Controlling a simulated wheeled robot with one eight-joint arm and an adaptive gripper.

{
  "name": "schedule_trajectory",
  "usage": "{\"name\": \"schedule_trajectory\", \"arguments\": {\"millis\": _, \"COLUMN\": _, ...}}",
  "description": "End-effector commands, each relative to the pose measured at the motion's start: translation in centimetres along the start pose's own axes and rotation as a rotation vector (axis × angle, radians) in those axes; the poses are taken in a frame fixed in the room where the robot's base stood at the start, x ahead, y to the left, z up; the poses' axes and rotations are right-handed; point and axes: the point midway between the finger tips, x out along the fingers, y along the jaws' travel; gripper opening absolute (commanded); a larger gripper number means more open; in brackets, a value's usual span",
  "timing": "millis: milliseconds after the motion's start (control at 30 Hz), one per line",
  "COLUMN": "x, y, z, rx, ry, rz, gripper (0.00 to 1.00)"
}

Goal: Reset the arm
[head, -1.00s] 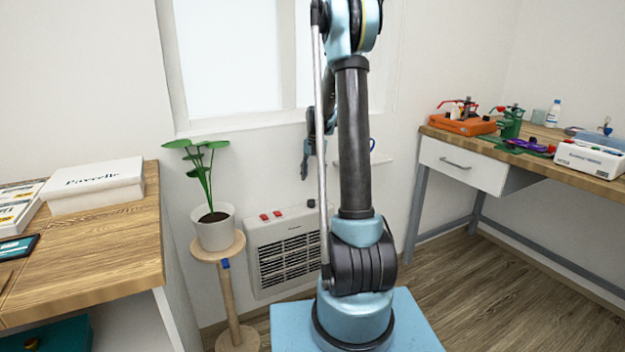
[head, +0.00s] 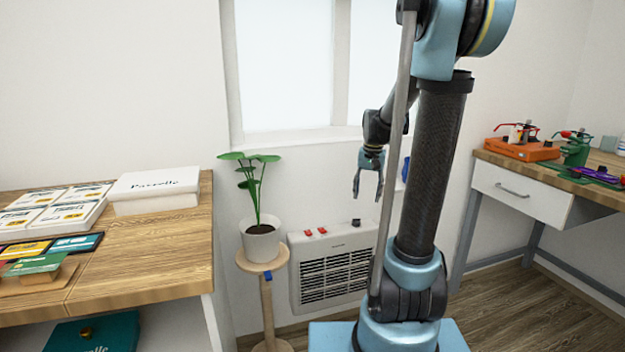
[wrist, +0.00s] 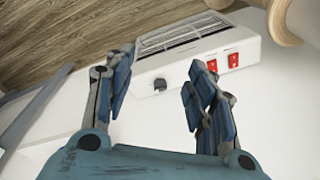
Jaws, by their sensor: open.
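My gripper (head: 371,185) hangs in front of the wall below the window in the head view, partly behind my own arm. Its fingers point down. In the wrist view my gripper (wrist: 158,88) has its two blue fingers spread apart with nothing between them. Beyond the fingertips is the white wall heater, with a dark knob and red switches. My arm stands upright right of the middle in the head view, bent at its top, which is cut off by the frame.
A potted plant (head: 261,240) on a wooden stand (head: 268,300) is left of the heater (head: 333,270). A wooden counter (head: 150,245) with a white box (head: 155,188) is at left. A desk (head: 560,165) with an orange case (head: 522,149) is at right.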

Motion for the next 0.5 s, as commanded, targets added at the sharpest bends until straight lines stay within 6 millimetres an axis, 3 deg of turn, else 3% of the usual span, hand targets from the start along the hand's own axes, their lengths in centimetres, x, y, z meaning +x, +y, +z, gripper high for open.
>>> {"name": "schedule_trajectory", "arguments": {"millis": 233, "x": -1.2, "y": 1.5, "z": 6.0, "rx": -0.058, "ry": 0.021, "rz": 0.002, "gripper": 0.51}}
{"name": "schedule_trajectory", "arguments": {"millis": 500, "x": -1.2, "y": 3.2, "z": 12.0, "rx": -0.12, "ry": 0.045, "rz": 0.005, "gripper": 0.51}}
